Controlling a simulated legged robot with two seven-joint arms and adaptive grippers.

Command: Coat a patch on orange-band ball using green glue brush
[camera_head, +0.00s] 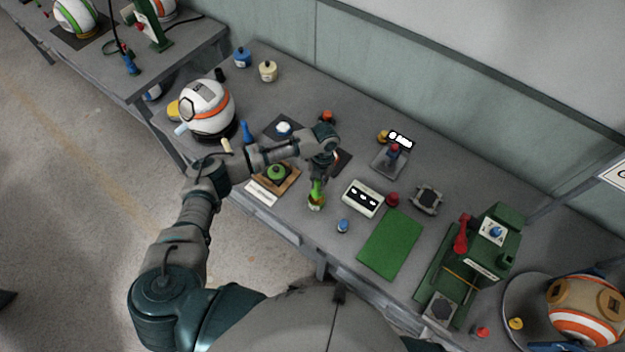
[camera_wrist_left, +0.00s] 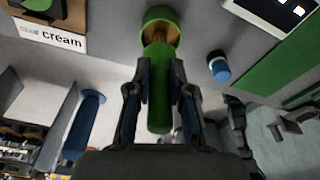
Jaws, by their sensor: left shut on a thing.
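My left gripper (camera_head: 317,178) is shut on the green glue brush (camera_head: 317,190) above the front middle of the bench. In the left wrist view the green handle (camera_wrist_left: 158,90) lies between the fingers. Its far end meets a round green rim with tan inside (camera_wrist_left: 160,28); I cannot tell whether the tip is inside it or above it. A white ball with an orange band (camera_head: 207,107) rests on a dark stand at the bench's left end, apart from the gripper. Another ball with orange bands and tan panels (camera_head: 585,308) sits at the far right.
A green-lidded pot (camera_head: 277,172) sits on a wooden tray behind a "cream" label (camera_wrist_left: 50,38). A green press (camera_head: 470,265) stands farther right.

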